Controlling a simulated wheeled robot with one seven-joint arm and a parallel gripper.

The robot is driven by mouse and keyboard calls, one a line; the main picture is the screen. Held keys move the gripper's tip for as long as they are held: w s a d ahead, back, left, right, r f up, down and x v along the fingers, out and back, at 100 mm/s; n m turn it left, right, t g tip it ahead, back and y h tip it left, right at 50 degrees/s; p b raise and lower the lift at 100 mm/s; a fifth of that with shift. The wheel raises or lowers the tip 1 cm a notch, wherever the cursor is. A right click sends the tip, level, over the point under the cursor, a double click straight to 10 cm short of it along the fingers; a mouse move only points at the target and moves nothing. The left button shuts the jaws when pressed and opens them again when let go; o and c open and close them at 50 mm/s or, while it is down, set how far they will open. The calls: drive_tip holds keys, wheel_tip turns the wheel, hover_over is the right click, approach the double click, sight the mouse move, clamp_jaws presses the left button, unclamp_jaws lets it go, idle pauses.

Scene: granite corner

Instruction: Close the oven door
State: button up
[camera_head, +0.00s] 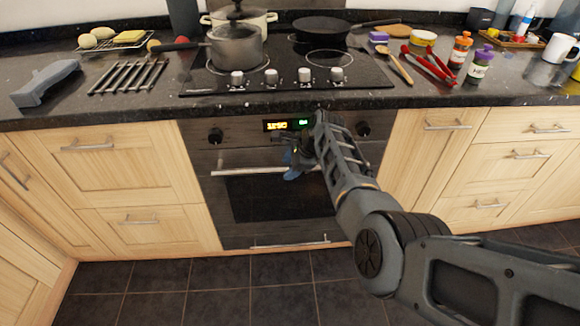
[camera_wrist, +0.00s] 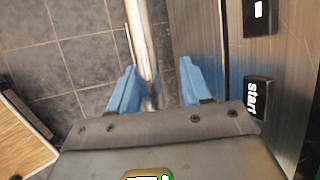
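The oven (camera_head: 240,150) is dark and built into the wooden cabinets. Its door (camera_head: 270,198), with a dark window, looks upright and flush or nearly flush with the oven front; I cannot tell whether a small gap is left. The silver door handle (camera_head: 245,171) runs across the door's top, and my arm hides its right part. My gripper (camera_head: 291,172) is at the handle, partly hidden by my own arm. In the wrist view, the blue fingers of my gripper (camera_wrist: 158,88) are apart. The handle bar (camera_wrist: 142,45) lies between them, and I cannot tell whether either finger touches it.
The oven's control panel (camera_head: 290,126) has a lit display and knobs. A dark granite counter (camera_head: 150,108) overhangs above, with a hob and a lidded pot (camera_head: 235,48). Cabinet drawers (camera_head: 150,221) flank the oven. The tiled floor (camera_head: 225,285) in front is clear.

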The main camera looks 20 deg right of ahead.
drive_tip(key=p+v, duration=0.1)
drive_tip(key=v, duration=0.6)
drive_tip(key=shift+r+p, duration=0.3)
drive_tip(key=shift+s+d, duration=0.15)
